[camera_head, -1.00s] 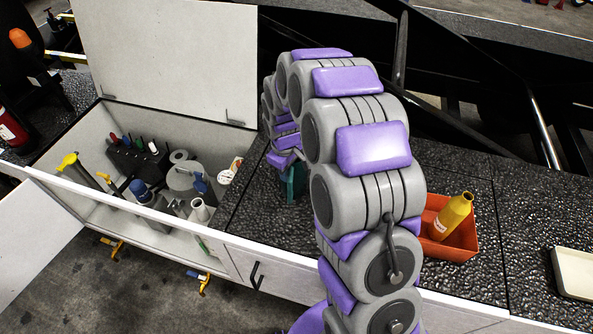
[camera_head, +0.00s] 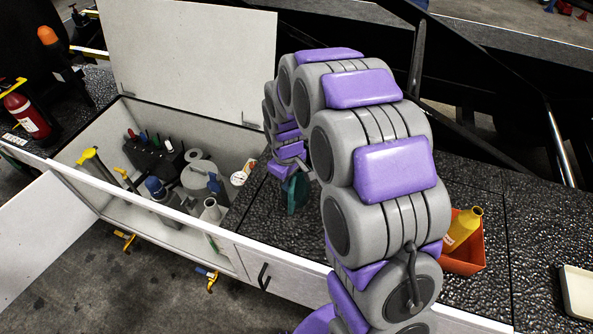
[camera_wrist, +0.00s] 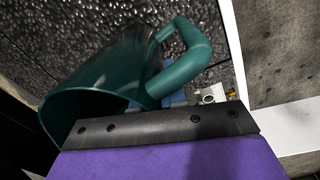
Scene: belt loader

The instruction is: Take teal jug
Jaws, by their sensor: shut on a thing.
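The teal jug (camera_head: 297,193) hangs below the end of my arm in the head view, over the dark bumpy top to the right of the open compartment. The arm hides its upper part. In the wrist view the jug (camera_wrist: 95,95) lies tilted, its wide open mouth toward the lower left and its curved handle at the upper right. My gripper (camera_head: 291,160) is shut on the jug; in the wrist view its black jaw edge (camera_wrist: 160,125) crosses in front of the jug. The exact grip point is hidden. I cannot tell whether the jug touches the surface.
An open white compartment (camera_head: 85,219) at left holds several tools and containers, with its lid (camera_head: 185,60) raised. An orange-red bin (camera_head: 468,262) with a yellow bottle (camera_head: 462,230) stands at right. A cream tray (camera_head: 578,292) is at far right. A fire extinguisher (camera_head: 27,115) stands at far left.

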